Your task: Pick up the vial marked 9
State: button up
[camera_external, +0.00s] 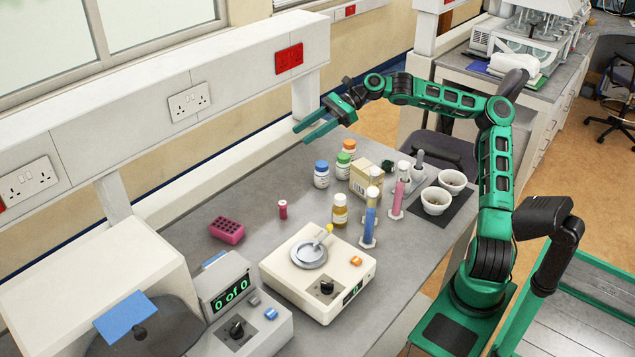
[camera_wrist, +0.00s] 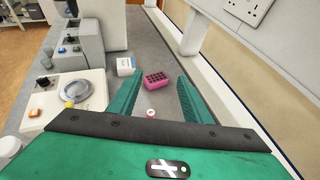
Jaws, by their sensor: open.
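A small dark pink vial (camera_external: 283,209) stands upright on the grey bench, between the pink rack and the bottles. In the wrist view the vial (camera_wrist: 151,113) shows from above with a pale top, low between my fingers; its mark is too small to read. My gripper (camera_external: 301,136) is open and empty, high above the bench near the wall side, well apart from the vial. In the wrist view its green fingers (camera_wrist: 160,74) spread to either side of the vial and the rack.
A pink rack with holes (camera_external: 227,230) sits near the vial. A white balance with a dish (camera_external: 335,305), a counter reading "0 of 0" (camera_external: 240,310), several capped bottles (camera_external: 321,174), cylinders (camera_external: 370,225) and mortars (camera_external: 437,201) stand around. The wall ledge runs along the back.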

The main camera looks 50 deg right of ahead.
send_near(283, 202)
jog(key=x, duration=0.4)
jog(key=shift+a+f, duration=0.1)
jog(key=shift+f, duration=0.1)
jog(key=shift+x, duration=3.1)
jog(key=shift+f, duration=0.15)
jog(key=shift+c, duration=0.3)
jog(key=c, duration=1.1)
